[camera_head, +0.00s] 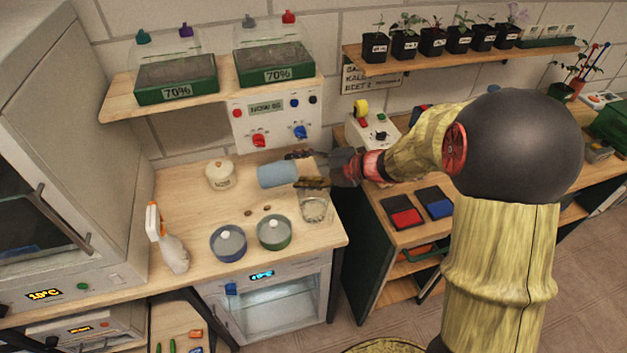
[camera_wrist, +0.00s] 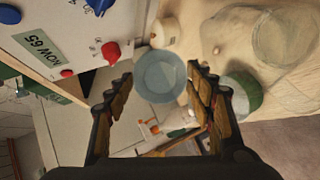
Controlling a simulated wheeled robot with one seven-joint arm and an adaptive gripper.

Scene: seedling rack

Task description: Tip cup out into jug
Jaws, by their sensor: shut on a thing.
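My gripper (camera_head: 312,171) is shut on the light-blue cup (camera_head: 277,174) and holds it over the wooden bench. The cup is tilted onto its side, with its far end pointing left in the head view. In the wrist view the cup (camera_wrist: 160,77) shows as a round blue shape between the fingers (camera_wrist: 160,100). I cannot tell whether anything is inside it. The clear glass jug (camera_head: 315,208) stands upright on the bench, below and to the right of the cup, partly hidden by my gripper. What the jug holds is unclear.
A blue tin (camera_head: 228,244) and a green tin (camera_head: 273,233) stand in front of the cup. A cream pot (camera_head: 220,175) is to its left, and a spray bottle (camera_head: 167,240) farther left. A control panel (camera_head: 277,118) is behind. Small brown bits (camera_head: 265,208) lie on the bench.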

